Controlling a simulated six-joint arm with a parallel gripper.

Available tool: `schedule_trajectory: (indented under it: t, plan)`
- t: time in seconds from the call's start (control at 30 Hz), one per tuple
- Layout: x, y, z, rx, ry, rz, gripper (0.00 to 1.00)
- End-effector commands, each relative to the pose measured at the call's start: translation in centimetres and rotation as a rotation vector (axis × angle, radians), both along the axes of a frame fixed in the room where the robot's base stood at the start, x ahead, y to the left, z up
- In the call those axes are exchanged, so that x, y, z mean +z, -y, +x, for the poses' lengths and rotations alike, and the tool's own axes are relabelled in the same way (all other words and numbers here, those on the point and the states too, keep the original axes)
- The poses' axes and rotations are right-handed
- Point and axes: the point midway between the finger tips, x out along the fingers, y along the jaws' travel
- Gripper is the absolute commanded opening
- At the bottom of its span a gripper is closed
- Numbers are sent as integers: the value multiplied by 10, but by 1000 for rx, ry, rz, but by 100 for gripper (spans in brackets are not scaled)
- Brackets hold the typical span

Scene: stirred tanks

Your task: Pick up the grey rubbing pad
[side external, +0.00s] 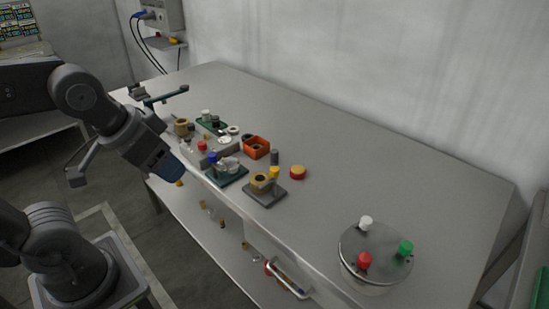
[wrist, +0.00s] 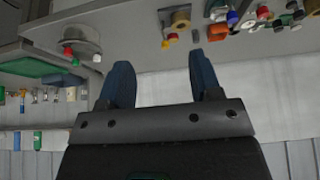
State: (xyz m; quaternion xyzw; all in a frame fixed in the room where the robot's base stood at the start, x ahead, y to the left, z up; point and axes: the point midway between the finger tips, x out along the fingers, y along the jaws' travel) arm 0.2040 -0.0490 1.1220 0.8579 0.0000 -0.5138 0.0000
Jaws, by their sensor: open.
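A small dark grey block (side external: 274,157) stands on the bench behind a yellow-topped piece; it may be the grey rubbing pad, but it is too small to be sure. A small grey piece, likely the same one, shows near the top of the wrist view (wrist: 195,36). My gripper (side external: 171,168) is at the bench's front left edge, raised and apart from the objects. In the wrist view my gripper (wrist: 160,75) has its two blue fingers spread wide, with nothing between them.
A dark plate with a tan ring (side external: 264,193), an orange box (side external: 256,147) and a red-and-yellow round piece (side external: 298,172) stand close by. Several small parts crowd the left. A round metal tank (side external: 376,252) with coloured knobs stands right. The bench's back (side external: 370,160) is clear.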

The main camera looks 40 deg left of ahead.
Motion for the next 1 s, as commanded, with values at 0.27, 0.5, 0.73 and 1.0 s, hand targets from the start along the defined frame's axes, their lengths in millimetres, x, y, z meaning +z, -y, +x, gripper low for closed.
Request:
schedule_trajectory:
  t: [0.27,0.5,0.73,1.0]
  plan:
    - [3,-1,5,-21,-6,17,58]
    - [26,-9,65,-289,-94,204,58]
    - [29,-21,153,-664,-221,429,58]
    - [-8,-34,256,-1120,-392,641,58]
